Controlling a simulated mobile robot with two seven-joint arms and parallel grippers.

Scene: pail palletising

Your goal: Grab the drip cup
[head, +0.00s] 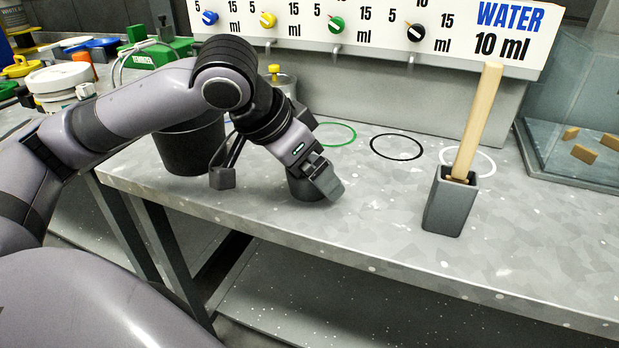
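A small dark round cup (304,191), which looks like the drip cup, stands on the grey speckled bench (390,240) near its front edge. My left gripper (320,178) reaches down from the left, directly over and in front of this cup. It hides most of the cup's upper and right side. One finger side shows; the other is hidden, so I cannot tell whether the fingers touch or grip the cup. My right gripper is not in view.
A black pail (192,146) stands behind my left arm. A grey square holder (450,206) with a wooden handle (476,120) stands right of the cup. A dispenser panel (400,50) and a glass tank (575,110) stand behind. The bench between cup and holder is clear.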

